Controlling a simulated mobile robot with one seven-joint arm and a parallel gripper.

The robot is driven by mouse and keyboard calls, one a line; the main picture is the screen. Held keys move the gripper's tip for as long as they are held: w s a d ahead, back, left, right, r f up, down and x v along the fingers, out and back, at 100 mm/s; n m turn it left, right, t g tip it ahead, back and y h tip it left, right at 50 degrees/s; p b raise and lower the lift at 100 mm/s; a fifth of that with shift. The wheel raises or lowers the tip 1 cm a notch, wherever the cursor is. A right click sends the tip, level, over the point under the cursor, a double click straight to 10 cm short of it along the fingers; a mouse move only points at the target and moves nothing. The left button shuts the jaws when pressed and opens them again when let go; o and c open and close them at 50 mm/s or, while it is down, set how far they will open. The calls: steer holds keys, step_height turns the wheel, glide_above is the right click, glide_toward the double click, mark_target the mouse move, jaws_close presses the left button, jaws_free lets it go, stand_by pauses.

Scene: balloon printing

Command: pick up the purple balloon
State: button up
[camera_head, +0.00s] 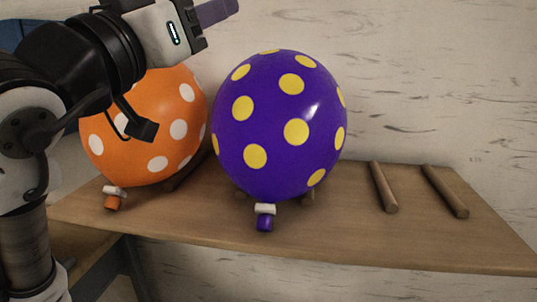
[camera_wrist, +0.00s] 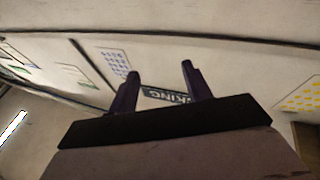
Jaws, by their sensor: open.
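The purple balloon (camera_head: 275,180) with yellow dots rests on the wooden shelf (camera_head: 335,238), near its middle. Its neck, with a white clip (camera_head: 265,209) and a purple end, points toward the shelf's front edge. My gripper (camera_head: 220,10) is above and to the left of the purple balloon in the head view, apart from it. In the wrist view the two fingers (camera_wrist: 158,85) are spread with nothing between them. The purple balloon is not seen in the wrist view.
An orange balloon (camera_head: 150,150) with white dots stands on the shelf left of the purple one, partly behind my arm. Two wooden bars (camera_head: 384,187) and (camera_head: 445,190) lie on the right of the shelf. A pale wall (camera_head: 430,80) rises behind.

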steer(key=w+d+f+g+y, duration=0.1)
steer(key=d+f+g+y, duration=0.2)
steer(key=d+f+g, duration=0.25)
steer(key=n+g+y, duration=0.3)
steer(key=g+y, duration=0.5)
steer(key=g, duration=0.1)
glide_toward(263, 223)
steer(key=shift+t, duration=0.25)
steer(key=shift+s+p+x, duration=0.2)
steer(key=shift+p+x, duration=0.1)
steer(key=shift+x, duration=4.3)
steer(key=shift+c, duration=0.3)
steer(key=c, duration=0.8)
